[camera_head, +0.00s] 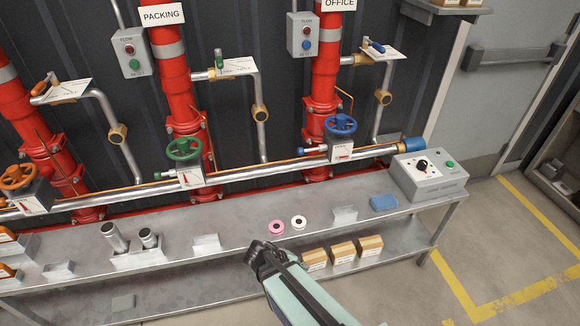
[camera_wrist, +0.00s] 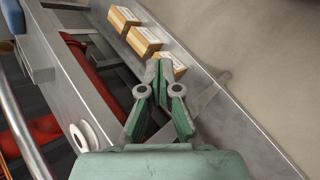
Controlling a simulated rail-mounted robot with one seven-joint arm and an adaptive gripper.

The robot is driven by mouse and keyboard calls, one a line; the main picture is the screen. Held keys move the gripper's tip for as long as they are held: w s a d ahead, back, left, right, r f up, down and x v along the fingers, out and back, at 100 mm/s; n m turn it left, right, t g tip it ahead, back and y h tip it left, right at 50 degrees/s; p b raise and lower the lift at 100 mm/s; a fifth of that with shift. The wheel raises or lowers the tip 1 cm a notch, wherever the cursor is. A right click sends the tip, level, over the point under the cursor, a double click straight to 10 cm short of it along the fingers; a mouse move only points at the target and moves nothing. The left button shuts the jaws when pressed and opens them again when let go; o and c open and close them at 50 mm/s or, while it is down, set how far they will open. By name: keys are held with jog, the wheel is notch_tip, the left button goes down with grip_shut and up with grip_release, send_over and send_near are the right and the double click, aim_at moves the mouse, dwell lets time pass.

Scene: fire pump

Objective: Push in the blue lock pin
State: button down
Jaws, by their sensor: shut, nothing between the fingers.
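The blue lock pin (camera_head: 314,150) sticks out to the left of the white valve block (camera_head: 341,153) under the blue handwheel (camera_head: 341,125), on the silver pipe in the head view. It looks pale with a blue end, but it is too small to tell how far it is in. My gripper (camera_wrist: 159,66) is shut and empty in the wrist view, its fingertips meeting at a point. It is over the front of the bench, well apart from the pin. The pin does not show in the wrist view.
A metal bench (camera_head: 240,226) runs below the pipe. On it are a pink ring (camera_head: 276,227), a white ring (camera_head: 299,222), a blue block (camera_head: 383,202) and a grey control box (camera_head: 430,176). Small boxes (camera_head: 342,249) sit on the lower shelf. A green handwheel (camera_head: 184,149) stands left.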

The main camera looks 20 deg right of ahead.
aim_at(304, 151)
jog(key=w+r+t+h+b, duration=0.1)
jog(key=w+r, duration=0.2)
jog(key=w, duration=0.1)
jog(key=w+a+r+n+t+h+b, duration=0.1)
jog(key=w+r+t+b, duration=0.1)
jog(key=w+r, duration=0.2)
jog(key=w+r+t+h+b, duration=0.1)
jog(key=w+r+t+b, duration=0.1)
jog(key=w, duration=0.3)
jog(key=shift+a+r+n+h, duration=0.15)
jog(key=shift+r+n+h, duration=0.15)
jog(key=shift+r, duration=0.4)
jog(key=w+a+r+t+h+b, duration=0.1)
jog(key=w+a+r+t+b, duration=0.2)
jog(key=r, duration=0.5)
jog(key=w+r+t+h+b, duration=0.25)
jog(key=w+r+b, duration=0.25)
jog(key=r, duration=0.3)
jog(key=s+d+x, duration=0.1)
jog(key=x, duration=1.1)
jog(key=shift+d+n+y, duration=0.2)
jog(key=shift+n+y, duration=0.2)
jog(key=shift+y, duration=0.05)
jog(key=shift+f+t, duration=0.1)
jog(key=shift+t, duration=0.25)
